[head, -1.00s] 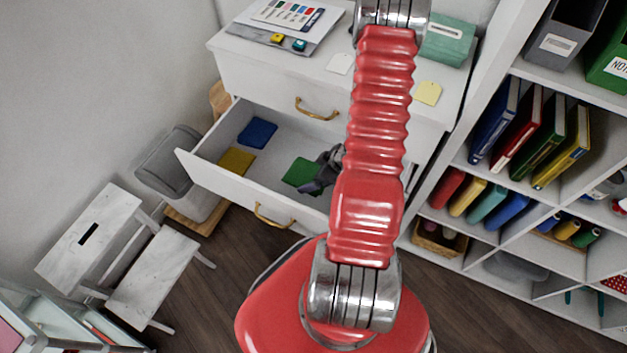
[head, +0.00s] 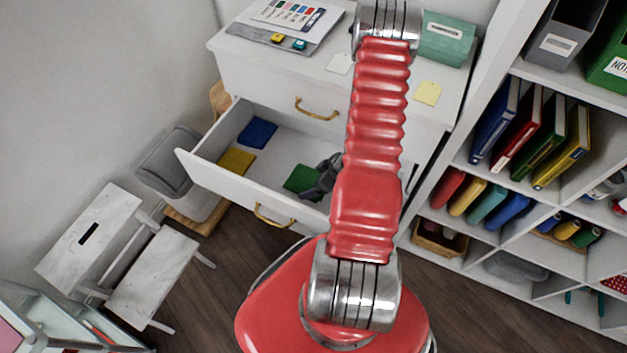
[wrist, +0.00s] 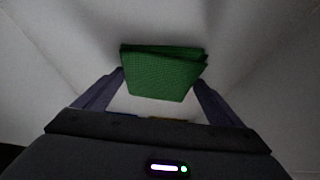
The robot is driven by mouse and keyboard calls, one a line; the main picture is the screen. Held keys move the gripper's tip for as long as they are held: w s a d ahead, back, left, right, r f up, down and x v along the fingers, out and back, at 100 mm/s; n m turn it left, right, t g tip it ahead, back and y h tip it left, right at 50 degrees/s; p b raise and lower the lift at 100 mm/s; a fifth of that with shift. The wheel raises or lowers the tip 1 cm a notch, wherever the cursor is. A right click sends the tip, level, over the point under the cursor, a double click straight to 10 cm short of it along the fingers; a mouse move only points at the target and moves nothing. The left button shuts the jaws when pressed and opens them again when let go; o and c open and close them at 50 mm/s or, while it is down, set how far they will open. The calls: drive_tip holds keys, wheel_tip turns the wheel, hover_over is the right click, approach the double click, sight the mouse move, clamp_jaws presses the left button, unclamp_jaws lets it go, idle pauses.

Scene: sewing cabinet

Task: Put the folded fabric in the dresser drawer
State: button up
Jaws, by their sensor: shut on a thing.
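The green folded fabric (head: 301,179) is inside the open dresser drawer, towards its right side. In the wrist view the green fabric (wrist: 163,75) sits between the two dark fingers. My gripper (head: 317,184) is shut on it, low inside the drawer (head: 225,189); in the wrist view the gripper (wrist: 161,88) reaches it from below. I cannot tell whether the fabric touches the drawer floor. A blue folded piece (head: 258,133) and a yellow folded piece (head: 237,161) lie on the drawer floor to the left. My arm hides the drawer's right part.
The white dresser (head: 270,75) carries a colour chart (head: 289,15) and a green box (head: 447,38). A white step stool (head: 150,270) and a grey bin (head: 172,165) stand at left. A shelf with binders (head: 535,130) stands at right. The drawer's front middle is clear.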

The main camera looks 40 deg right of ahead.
drive_tip(key=o, duration=0.8)
drive_tip(key=v, duration=1.2)
drive_tip(key=shift+w+r, duration=0.1)
idle(0.6)
